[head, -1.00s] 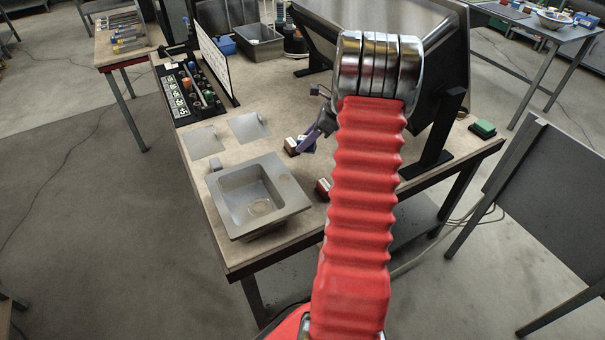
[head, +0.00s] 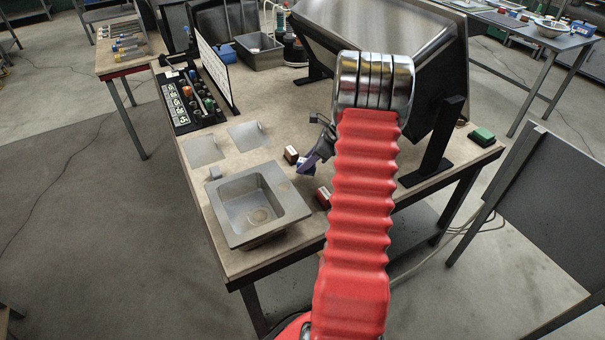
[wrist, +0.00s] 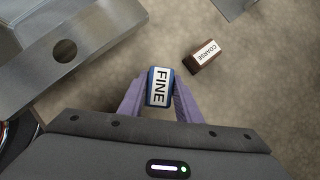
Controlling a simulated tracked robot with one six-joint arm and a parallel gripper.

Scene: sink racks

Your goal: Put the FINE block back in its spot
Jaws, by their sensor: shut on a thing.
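In the wrist view, the FINE block (wrist: 159,87), blue with a white label, sits between the purple fingers of my gripper (wrist: 160,98), which is shut on it. In the head view, my gripper (head: 308,162) is over the table, right of the sink; the block is mostly hidden there by the fingers. The brown COARSE block (wrist: 205,57) with a white label lies apart, up and right of FINE in the wrist view; it also shows in the head view (head: 290,154). I cannot pick out the FINE block's empty spot.
The steel sink (head: 221,201) stands left of my gripper. A red and white block (head: 323,196) lies beside my arm. Two flat plates (head: 249,135) lie behind the sink. A large dark panel (head: 380,45) on stands rises behind my arm. A green block (head: 482,135) sits far right.

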